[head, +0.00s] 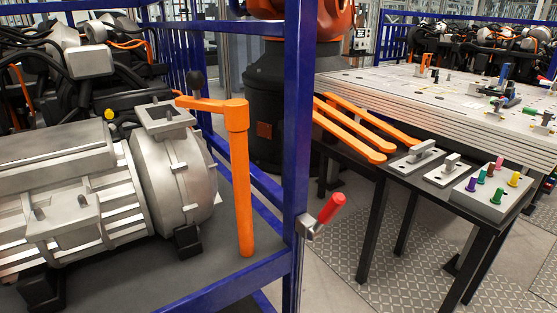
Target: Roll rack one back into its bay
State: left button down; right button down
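A blue-framed rack (298,130) fills the left and centre of the head view. Its grey shelf (215,270) carries a silver drive unit (70,190) resting on black mounts. An orange L-shaped part (240,180) stands upright beside the drive unit's right end, its upper arm reaching left over the housing. A red-handled latch or lever (326,212) sticks out to the right from the rack's near post. No label shows which rack is rack one, and I cannot make out its bay. Neither of my grippers is in view.
To the right stands a black-legged workbench (375,200) with orange bars (350,130), metal blocks (415,160) and a block of coloured pegs (495,190). An orange robot arm on a dark base (265,105) stands behind the rack. Checkered floor plate (420,260) shows below the bench.

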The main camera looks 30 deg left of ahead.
aim_at(111, 202)
jog(key=u, duration=1.4)
